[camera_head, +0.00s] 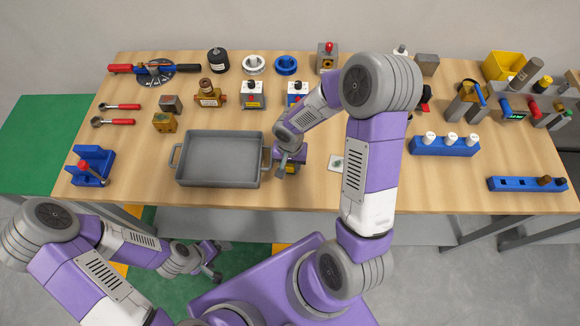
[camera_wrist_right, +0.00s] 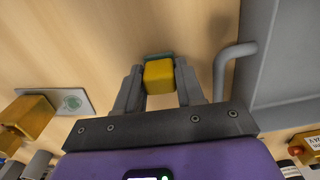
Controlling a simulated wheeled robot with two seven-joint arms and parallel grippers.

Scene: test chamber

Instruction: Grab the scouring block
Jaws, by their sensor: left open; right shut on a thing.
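The scouring block, yellow with a dark green layer, shows between the fingers of my right gripper in the right wrist view (camera_wrist_right: 158,78). My right gripper (camera_wrist_right: 160,88) is shut on it, with a finger on each side. In the head view, my right gripper (camera_head: 283,165) is just right of the grey tray, over the table, and mostly hides the block. I cannot tell whether the block is clear of the tabletop. My left gripper (camera_head: 212,266) is open and empty, low in front of the table.
The grey tray (camera_head: 218,184) stands left of my right gripper, its handle close by. A white plate with a green mark (camera_head: 336,162) lies to the right. Switch boxes (camera_head: 252,95) stand behind. A blue holder with white-topped pieces (camera_head: 444,146) is further right.

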